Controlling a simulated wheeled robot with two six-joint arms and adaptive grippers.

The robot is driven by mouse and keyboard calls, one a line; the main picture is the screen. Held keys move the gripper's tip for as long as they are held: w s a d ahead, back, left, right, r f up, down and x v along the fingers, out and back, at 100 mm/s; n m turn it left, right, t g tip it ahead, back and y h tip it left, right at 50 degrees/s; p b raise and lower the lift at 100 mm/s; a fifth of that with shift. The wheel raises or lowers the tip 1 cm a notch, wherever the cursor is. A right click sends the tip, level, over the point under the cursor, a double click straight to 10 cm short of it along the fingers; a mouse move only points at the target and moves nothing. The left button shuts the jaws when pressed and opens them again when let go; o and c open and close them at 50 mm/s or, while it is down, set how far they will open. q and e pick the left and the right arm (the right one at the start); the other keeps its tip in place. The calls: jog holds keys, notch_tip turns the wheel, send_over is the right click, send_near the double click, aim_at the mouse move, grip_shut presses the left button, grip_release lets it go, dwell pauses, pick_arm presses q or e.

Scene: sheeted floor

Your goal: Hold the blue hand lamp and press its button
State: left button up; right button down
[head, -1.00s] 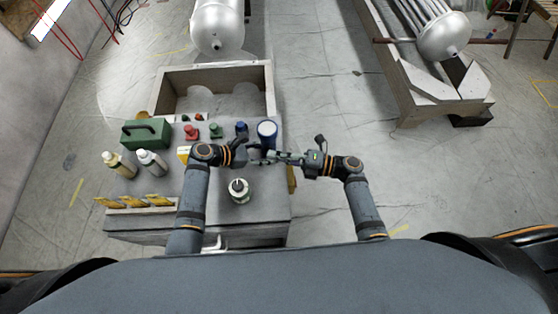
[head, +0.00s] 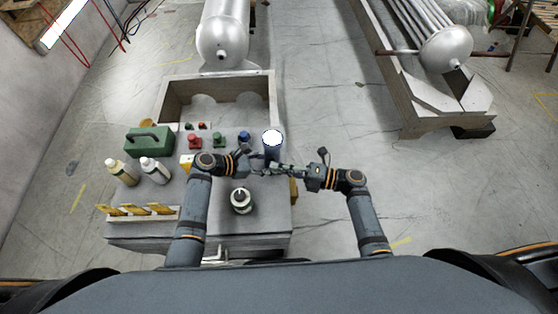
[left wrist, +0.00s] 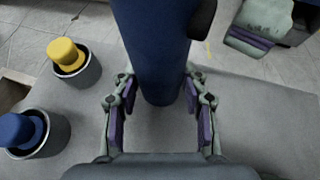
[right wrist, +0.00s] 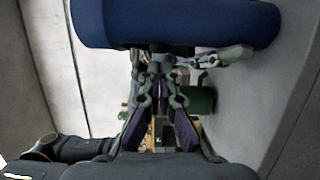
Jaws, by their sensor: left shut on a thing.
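The blue hand lamp (head: 272,151) stands upright above the workbench in the head view, its white round face upward. My left gripper (left wrist: 160,90) has its fingers on either side of the lamp's blue body (left wrist: 152,45) and is shut on it. A dark part (left wrist: 201,18) juts from the lamp's right side; I cannot tell whether it is the button. My right gripper (right wrist: 159,72) has its fingertips together, close to the lamp body (right wrist: 185,22) in the right wrist view. It also shows right of the lamp in the head view (head: 283,170). Contact with the lamp is unclear.
The bench holds a green case (head: 149,141), two bottles (head: 122,171), red (head: 195,141) and green (head: 219,140) knobbed items, a dark-topped jar (head: 241,201) and a rack of yellow pieces (head: 138,210).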

pick_arm(q)
jog(key=shift+w, duration=0.1)
jog(key=shift+r, duration=0.1)
pick_arm(e)
jog(key=s+v, duration=0.1)
jog(key=v, duration=0.9)
jog(key=shift+s, duration=0.35)
pick_arm(q)
jog(key=o, duration=1.2)
jog(key=shift+o, duration=0.2)
